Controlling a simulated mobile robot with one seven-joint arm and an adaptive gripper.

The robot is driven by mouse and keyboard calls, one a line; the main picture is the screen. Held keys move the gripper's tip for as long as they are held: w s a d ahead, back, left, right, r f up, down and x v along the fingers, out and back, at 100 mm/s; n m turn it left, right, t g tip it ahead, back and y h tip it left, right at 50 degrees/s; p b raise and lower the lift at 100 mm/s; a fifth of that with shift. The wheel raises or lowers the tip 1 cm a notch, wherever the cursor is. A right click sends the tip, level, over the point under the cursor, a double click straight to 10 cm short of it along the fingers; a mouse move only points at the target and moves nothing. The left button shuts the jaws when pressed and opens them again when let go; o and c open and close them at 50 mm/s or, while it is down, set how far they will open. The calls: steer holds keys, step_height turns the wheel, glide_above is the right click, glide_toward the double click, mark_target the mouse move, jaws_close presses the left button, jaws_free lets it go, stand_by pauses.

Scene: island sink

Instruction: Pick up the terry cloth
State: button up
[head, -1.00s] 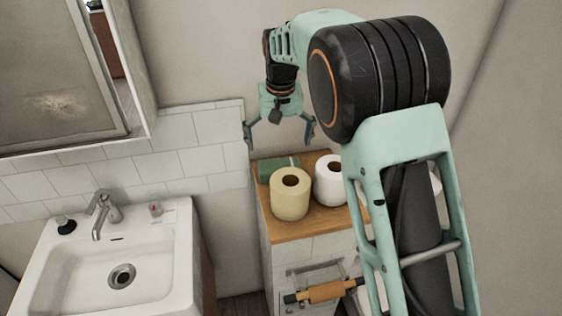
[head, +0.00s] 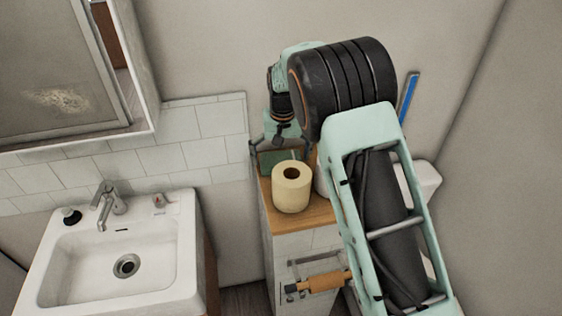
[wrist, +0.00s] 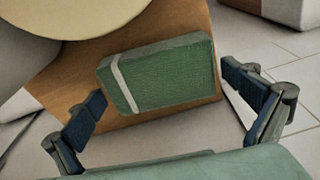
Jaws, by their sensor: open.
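The terry cloth is a folded green block with a pale stripe near one end. In the wrist view the terry cloth (wrist: 165,75) lies on the wooden cabinet top, between the two spread fingers of my gripper (wrist: 172,112). In the head view the terry cloth (head: 278,160) shows at the back of the cabinet top, partly behind a yellowish roll. My gripper (head: 281,148) is open just above and around it there. The fingers look apart from the cloth, with a gap on each side.
The yellowish paper roll (head: 291,188) stands close in front of the cloth on the wooden cabinet top (head: 310,215). A white roll (head: 323,180) beside it is mostly hidden by my arm. The wall is close behind. A white sink (head: 115,255) is at the left.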

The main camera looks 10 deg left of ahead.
mark_target(281, 158)
steer(key=shift+c, duration=0.6)
steer(key=c, duration=0.7)
step_height(281, 158, up, 10)
steer(key=shift+r+b, duration=0.1)
steer(key=shift+b, duration=0.35)
